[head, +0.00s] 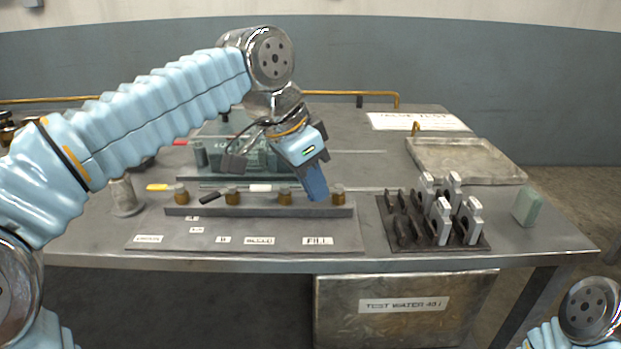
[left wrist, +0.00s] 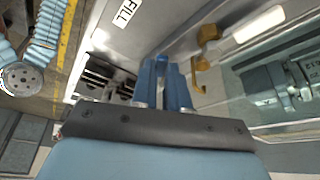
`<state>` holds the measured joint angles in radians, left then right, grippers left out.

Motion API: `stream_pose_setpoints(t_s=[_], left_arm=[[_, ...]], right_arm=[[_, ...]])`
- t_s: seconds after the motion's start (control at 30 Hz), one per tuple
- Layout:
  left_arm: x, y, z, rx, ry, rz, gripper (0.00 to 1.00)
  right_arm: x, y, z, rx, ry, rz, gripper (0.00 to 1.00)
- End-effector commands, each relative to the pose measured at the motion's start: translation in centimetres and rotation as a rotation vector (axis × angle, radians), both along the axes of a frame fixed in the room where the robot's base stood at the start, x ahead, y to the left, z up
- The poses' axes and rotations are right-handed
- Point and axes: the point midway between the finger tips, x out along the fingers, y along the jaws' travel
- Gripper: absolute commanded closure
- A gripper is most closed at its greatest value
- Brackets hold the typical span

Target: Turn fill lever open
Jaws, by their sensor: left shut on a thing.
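A row of brass valves with small levers stands on a grey bar (head: 240,211) on the table. The FILL label (head: 318,241) lies in front of its right end; it also shows in the left wrist view (left wrist: 125,13). My left gripper (head: 318,195) points down at the bar's right end, beside the rightmost brass valve (head: 338,194). Its blue fingers (left wrist: 166,66) are close together, shut on what appears to be the fill lever. The fingers hide most of that lever, so its angle cannot be told. My right gripper is out of view.
Left along the bar are a white lever (head: 260,188), a black lever (head: 209,198) and a yellow lever (head: 157,187). To the right are a dark rack (head: 398,243) with grey clamps, a shallow metal tray (head: 500,172) and a green block (head: 527,206).

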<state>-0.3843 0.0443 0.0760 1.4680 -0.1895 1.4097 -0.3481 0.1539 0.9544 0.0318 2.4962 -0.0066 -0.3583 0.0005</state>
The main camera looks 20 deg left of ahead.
Motion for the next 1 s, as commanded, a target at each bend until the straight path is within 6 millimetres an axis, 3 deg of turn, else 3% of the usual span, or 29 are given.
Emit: stream_pose_setpoints(t_s=[1.0], left_arm=[[-1.4, -4.3, 0.1, -0.001, -0.002, 0.896, 1.0]], right_arm=[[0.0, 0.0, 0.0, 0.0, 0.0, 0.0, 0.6]])
